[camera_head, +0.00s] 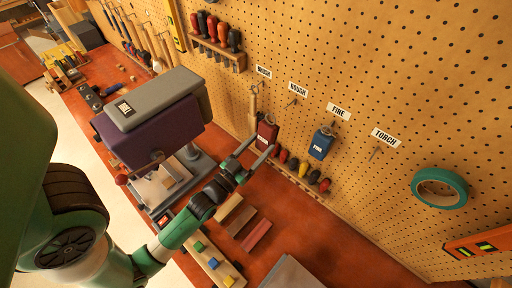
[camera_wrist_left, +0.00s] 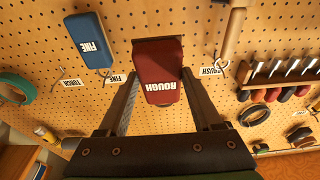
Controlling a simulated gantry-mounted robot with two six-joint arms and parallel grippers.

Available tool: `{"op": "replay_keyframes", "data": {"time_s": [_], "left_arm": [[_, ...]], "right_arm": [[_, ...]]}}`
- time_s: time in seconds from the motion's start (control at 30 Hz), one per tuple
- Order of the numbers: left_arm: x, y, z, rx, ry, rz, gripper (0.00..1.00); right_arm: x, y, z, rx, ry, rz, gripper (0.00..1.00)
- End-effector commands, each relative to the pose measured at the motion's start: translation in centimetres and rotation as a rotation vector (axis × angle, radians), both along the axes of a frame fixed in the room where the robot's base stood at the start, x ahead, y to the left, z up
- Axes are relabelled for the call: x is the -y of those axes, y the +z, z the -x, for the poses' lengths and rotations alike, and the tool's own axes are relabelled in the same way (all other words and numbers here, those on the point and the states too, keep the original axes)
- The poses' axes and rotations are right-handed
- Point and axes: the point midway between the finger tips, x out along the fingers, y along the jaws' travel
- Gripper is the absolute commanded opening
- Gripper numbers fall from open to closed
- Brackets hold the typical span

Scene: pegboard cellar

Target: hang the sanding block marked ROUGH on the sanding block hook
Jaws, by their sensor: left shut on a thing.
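My left gripper (camera_head: 256,147) is shut on the dark red sanding block (camera_head: 267,132) and holds it up near the pegboard. In the left wrist view the block (camera_wrist_left: 158,72) sits between the fingers (camera_wrist_left: 162,98), its ROUGH lettering upside down. In the head view the ROUGH label (camera_head: 298,88) is on the board, with a small bare hook (camera_head: 291,103) just below it, up and right of the block. In the wrist view that label and hook are not visible. My right gripper is in neither view.
A blue FINE block (camera_head: 321,145) hangs to the right under its FINE label (camera_head: 338,111). A brush (camera_head: 253,106) hangs to the left. A screwdriver rack (camera_head: 313,183) is low on the board. The TORCH hook (camera_head: 375,153) is bare. A purple-grey machine (camera_head: 155,120) stands left.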

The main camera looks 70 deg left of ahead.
Motion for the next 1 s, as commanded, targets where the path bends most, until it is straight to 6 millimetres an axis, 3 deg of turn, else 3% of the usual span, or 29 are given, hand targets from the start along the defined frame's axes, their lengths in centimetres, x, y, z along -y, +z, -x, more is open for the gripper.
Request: {"op": "replay_keyframes", "data": {"time_s": [1.0], "left_arm": [[-3.8, -0.5, -6.1, 0.001, 0.0, -0.001, 0.0]], "right_arm": [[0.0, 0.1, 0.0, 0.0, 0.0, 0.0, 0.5]]}}
